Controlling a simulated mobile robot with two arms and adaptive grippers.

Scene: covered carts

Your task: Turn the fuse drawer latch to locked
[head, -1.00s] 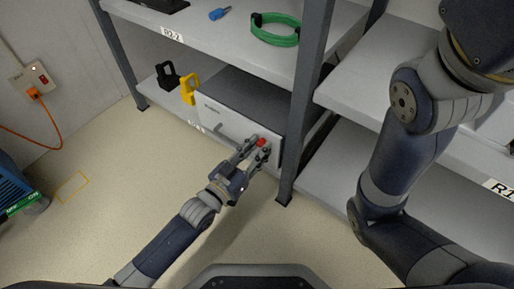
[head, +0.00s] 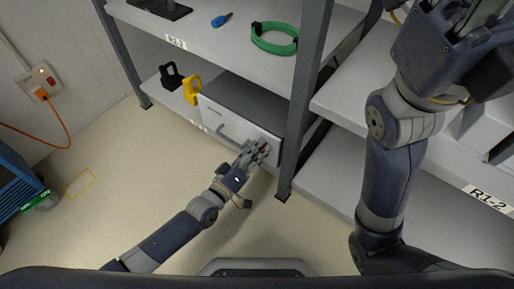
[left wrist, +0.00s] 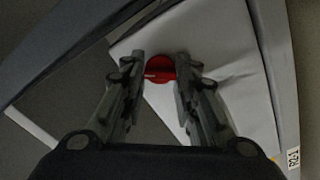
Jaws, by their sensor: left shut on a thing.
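The fuse drawer is a grey box with a white front (head: 228,118) and a bar handle, on the lower shelf. Its red round latch (left wrist: 160,69) shows in the left wrist view between my fingertips, with a pale mark across it. In the head view my fingers hide the latch. My left gripper (head: 260,151) is at the right end of the drawer front, shut on the latch. It also shows in the left wrist view (left wrist: 160,70). My right arm is raised at the right; its gripper (head: 484,14) is cut off at the top edge, its jaws unclear.
A black padlock-shaped piece (head: 170,75) and a yellow one (head: 192,88) stand left of the drawer. A grey rack post (head: 297,120) rises close to its right. A green cable coil (head: 275,38) lies on the shelf above. Open floor lies in front.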

